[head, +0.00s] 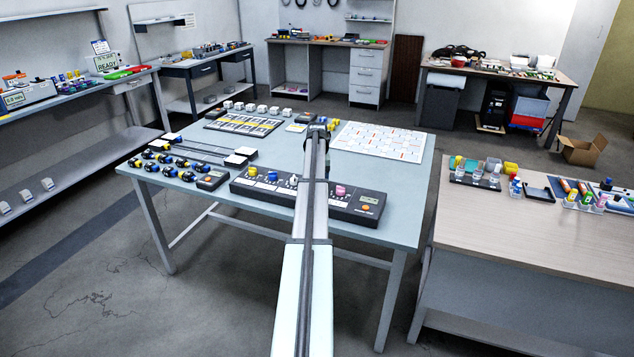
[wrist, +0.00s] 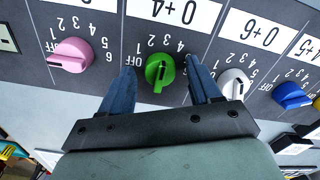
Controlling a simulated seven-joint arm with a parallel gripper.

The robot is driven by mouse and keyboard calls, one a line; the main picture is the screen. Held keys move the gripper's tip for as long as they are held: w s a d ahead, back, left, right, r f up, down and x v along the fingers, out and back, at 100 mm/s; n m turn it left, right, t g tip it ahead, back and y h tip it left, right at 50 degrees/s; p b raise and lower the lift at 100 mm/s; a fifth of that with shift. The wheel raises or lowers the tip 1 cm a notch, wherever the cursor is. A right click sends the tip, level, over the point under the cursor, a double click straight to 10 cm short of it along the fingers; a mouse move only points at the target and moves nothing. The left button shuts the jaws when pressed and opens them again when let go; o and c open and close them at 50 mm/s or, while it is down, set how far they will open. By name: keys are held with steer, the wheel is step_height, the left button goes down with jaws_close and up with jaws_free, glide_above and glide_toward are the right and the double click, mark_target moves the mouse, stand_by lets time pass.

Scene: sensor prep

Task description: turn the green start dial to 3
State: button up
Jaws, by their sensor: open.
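The green start dial (wrist: 160,70) sits on a dark panel (wrist: 103,18) in the wrist view, with a printed scale of OFF and numbers around it. A pale mark shows on its grip, but I cannot tell surely which number it points to. My gripper (wrist: 161,66) is open, with one blue finger on each side of the green dial. I cannot tell whether either finger touches it. In the head view the same panel (head: 368,212) lies along the table's front edge. My arm crosses in front of it and hides the green dial.
A pink dial (wrist: 72,55) is left of the green one; a white dial (wrist: 234,84) is close by the right finger, with a blue dial (wrist: 292,95) beyond. A small round-buttoned box (head: 212,180) and several dark knobs stand left of the panel on the table (head: 408,176).

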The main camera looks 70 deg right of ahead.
step_height(320, 180, up, 14)
stand_by(0.7)
steer(key=shift+f, duration=0.1)
stand_by(0.4)
